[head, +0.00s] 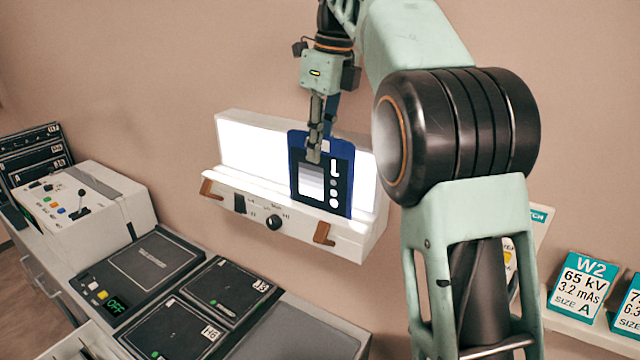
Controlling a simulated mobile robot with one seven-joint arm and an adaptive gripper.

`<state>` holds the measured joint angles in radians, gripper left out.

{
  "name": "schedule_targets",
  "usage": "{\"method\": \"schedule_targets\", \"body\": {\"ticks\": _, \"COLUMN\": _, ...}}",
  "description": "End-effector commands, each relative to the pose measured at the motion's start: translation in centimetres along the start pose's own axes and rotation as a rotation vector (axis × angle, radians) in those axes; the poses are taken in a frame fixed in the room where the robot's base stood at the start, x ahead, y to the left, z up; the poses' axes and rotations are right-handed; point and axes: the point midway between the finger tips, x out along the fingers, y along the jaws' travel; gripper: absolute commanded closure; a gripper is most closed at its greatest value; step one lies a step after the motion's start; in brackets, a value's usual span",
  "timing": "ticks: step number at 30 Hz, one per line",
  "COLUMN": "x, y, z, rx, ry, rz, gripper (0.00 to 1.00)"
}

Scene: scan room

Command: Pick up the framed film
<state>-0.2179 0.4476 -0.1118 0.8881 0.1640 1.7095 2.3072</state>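The framed film (343,178) is a dark film in a blue frame with a pale square and several pale round marks. It stands almost upright on the ledge of a lit viewing box, against its bright panel. My gripper (318,150) points down at the frame's top edge. One finger overlaps the front of the frame near its upper middle. The other finger is partly hidden, and I cannot tell whether the fingers press on the frame.
The white viewing box (240,190) has brown clips and a black knob on its front. Below left are a control console (85,205) and dark flat panels (165,262) on a counter. Teal setting cards (580,287) stand on a shelf at right. My arm hides the area right of the box.

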Motion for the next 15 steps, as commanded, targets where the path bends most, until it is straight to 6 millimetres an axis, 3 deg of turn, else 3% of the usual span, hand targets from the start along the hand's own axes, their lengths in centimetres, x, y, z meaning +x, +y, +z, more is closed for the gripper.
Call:
{"method": "schedule_targets", "body": {"ticks": 5, "x": 1.3, "y": 0.0, "z": 0.0, "rx": -0.001, "ry": 0.001, "rz": 0.0, "gripper": 0.84}}
{"method": "schedule_targets", "body": {"ticks": 15, "x": 5.6, "y": -0.3, "z": 0.1, "rx": -0.002, "ry": 0.0, "rz": 0.0, "gripper": 0.84}}
